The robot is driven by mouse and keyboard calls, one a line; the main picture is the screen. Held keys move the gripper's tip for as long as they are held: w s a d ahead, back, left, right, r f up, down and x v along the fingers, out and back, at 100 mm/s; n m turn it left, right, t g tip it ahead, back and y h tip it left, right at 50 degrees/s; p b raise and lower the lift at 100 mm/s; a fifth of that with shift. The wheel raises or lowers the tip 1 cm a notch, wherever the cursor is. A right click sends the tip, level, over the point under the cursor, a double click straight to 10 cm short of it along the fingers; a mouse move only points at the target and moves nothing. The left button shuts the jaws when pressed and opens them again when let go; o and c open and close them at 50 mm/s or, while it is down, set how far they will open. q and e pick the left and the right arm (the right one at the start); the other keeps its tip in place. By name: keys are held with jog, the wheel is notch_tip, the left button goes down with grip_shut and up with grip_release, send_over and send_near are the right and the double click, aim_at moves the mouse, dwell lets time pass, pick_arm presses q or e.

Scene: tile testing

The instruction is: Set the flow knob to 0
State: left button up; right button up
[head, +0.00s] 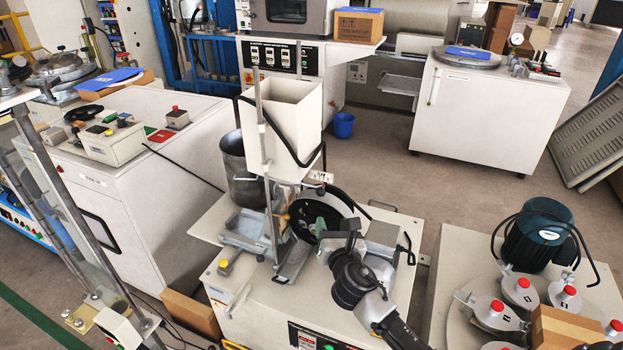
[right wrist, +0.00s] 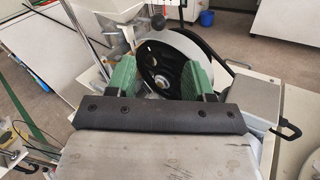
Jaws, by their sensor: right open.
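The abrasion machine has a white hopper (head: 283,120) over a black-hubbed wheel (head: 335,205). A small brass-coloured part (head: 281,221) shows under the hopper, left of the wheel. It may be the flow knob, but its marks are too small to read. My right gripper (right wrist: 160,76) is open. Its green fingers stand apart in front of the wheel's black hub (right wrist: 163,68) in the right wrist view, with nothing seen between them up close. In the head view its body partly hides the wheel. My left gripper is not in view.
A yellow button (head: 224,264) sits on the machine's left front edge. A grey metal bucket (head: 240,172) stands behind left. A white cabinet (head: 150,190) is at the left. A table with red-knobbed pots (head: 497,316) and a dark green motor (head: 541,232) is at the right.

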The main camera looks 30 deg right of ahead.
aim_at(322, 195)
jog(key=x, duration=0.3)
jog(key=b+x, duration=0.1)
jog(key=x, duration=0.5)
jog(key=shift+w+r+b, duration=0.3)
jog(key=shift+w+r, duration=0.05)
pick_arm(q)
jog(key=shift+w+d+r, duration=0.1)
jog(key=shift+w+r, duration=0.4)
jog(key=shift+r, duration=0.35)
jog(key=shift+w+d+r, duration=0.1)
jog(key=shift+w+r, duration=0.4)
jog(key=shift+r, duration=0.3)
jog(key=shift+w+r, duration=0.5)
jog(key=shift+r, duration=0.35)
pick_arm(e)
jog(key=shift+w+d, duration=0.15)
jog(key=shift+w, duration=0.4)
grip_shut()
